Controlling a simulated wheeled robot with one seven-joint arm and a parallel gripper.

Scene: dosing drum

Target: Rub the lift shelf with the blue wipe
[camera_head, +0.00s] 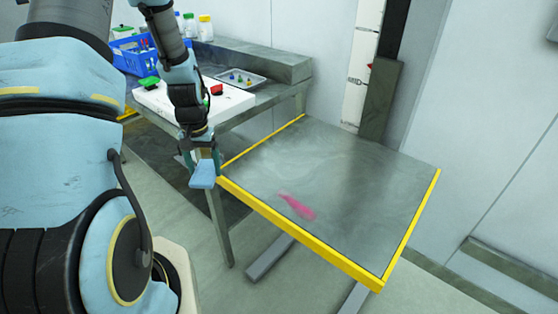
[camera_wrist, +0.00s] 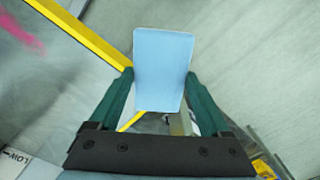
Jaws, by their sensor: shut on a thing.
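My gripper (camera_head: 201,160) points down at the left corner of the lift shelf. It is shut on the blue wipe (camera_head: 203,175), a flat light blue pad. In the wrist view the wipe (camera_wrist: 164,68) sits between the two green fingers of my gripper (camera_wrist: 160,95). The lift shelf (camera_head: 350,185) is a grey plate with yellow edges, and a pink smear (camera_head: 297,206) lies on its near left part. The wipe appears just outside the shelf's left corner, apart from the smear. The smear also shows at the upper left of the wrist view (camera_wrist: 20,30).
A bench behind on the left holds a blue crate (camera_head: 130,55), a white board (camera_head: 160,102), a metal tray (camera_head: 240,79) and several bottles (camera_head: 205,27). A bench leg (camera_head: 220,225) stands beside the shelf's left corner. The shelf top is otherwise clear.

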